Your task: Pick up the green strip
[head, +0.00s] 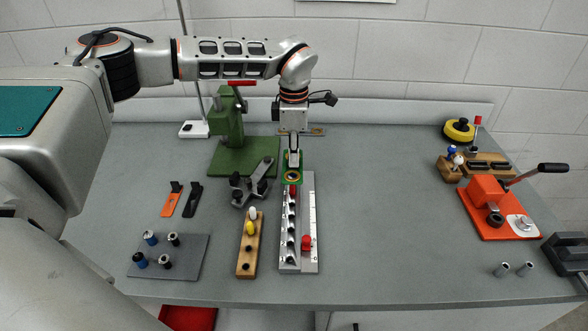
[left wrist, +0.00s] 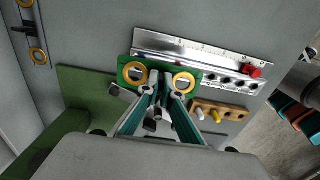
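The green strip (head: 292,179) has yellow-orange rings and shows below my left gripper (head: 293,163) in the head view. In the left wrist view the green strip (left wrist: 201,76) lies crosswise at the fingertips, with one ring on each side of them. My left gripper (left wrist: 160,82) looks shut on the strip's middle, its fingers nearly together. The strip overlaps the far end of the silver rail and seems to be above it; the exact gap cannot be told. My right gripper is in neither view.
The silver rail (head: 310,235) holds red and dark pieces. A green press (head: 228,125) and a grey bracket (head: 252,187) stand close at left, with a wooden block (head: 245,262) in front. A red lever tool (head: 490,205) is far right. The table between is clear.

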